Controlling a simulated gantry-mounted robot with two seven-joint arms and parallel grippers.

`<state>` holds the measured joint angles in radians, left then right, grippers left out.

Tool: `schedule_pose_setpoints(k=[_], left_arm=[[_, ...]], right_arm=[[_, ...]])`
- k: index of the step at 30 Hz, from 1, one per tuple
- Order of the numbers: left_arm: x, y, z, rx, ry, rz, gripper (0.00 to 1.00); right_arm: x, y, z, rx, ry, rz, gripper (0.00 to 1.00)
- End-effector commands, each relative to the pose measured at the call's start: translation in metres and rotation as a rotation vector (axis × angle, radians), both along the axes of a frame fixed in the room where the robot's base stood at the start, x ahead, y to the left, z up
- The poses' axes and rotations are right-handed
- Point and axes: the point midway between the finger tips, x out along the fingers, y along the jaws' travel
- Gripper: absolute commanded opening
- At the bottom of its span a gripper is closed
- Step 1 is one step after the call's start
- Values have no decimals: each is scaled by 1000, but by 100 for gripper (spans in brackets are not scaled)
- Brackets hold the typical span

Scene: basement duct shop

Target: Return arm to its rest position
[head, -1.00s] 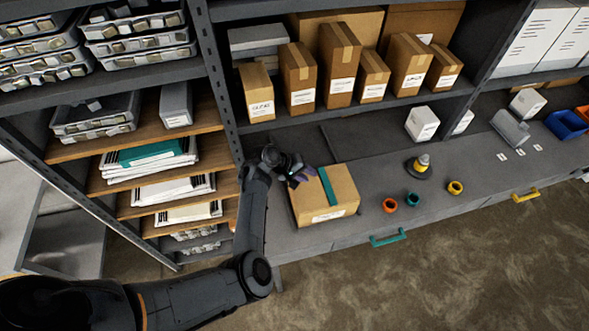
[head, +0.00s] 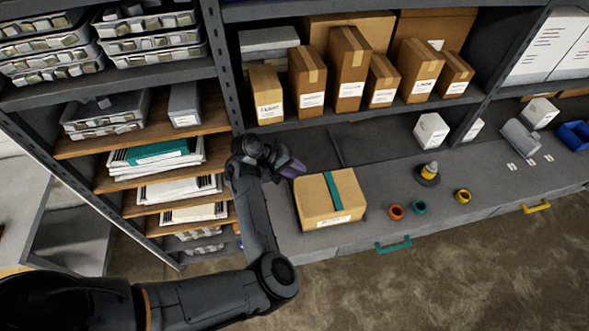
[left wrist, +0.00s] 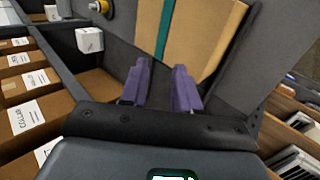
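My left arm comes in from the lower left in the head view. Its gripper (head: 290,168), with purple fingers, is above the grey counter, just behind and left of a cardboard box with a teal strip (head: 315,207). In the left wrist view the two purple fingers (left wrist: 162,88) are apart with nothing between them. The same box (left wrist: 198,28) shows beyond the fingertips there, apart from them. My right gripper is in neither view.
A shelf of upright cardboard boxes (head: 350,70) stands behind the counter (head: 375,175). A shelving rack with papers (head: 180,187) and trays is close to the arm's left. An orange ring (head: 396,212), teal ring (head: 419,207) and yellow ring (head: 463,196) sit right of the box.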

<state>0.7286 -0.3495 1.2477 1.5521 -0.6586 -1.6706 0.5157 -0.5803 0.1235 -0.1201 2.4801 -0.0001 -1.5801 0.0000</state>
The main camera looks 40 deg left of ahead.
Motion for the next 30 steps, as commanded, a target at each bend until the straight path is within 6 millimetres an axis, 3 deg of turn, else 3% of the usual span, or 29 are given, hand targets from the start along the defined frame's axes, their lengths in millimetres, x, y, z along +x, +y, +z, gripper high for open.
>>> schedule_pose_setpoints(k=[6, 10, 16, 20, 23, 25, 30], left_arm=[[-1, 2, -1, 7, 2, 1, 31], [-13, 16, -6, 63, 22, 5, 31], [-60, 62, -12, 309, 88, -14, 31], [-96, 77, -7, 531, 129, -92, 31], [-120, 68, -2, 687, 142, -194, 31], [-137, 50, -2, 775, 140, -285, 31], [-184, -17, -8, 902, 107, -535, 31]], right_arm=[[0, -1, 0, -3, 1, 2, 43], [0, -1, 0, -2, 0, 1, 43], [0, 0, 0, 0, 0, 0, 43], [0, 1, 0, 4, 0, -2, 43], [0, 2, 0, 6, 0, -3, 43], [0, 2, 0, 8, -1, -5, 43], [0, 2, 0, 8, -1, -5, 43]])
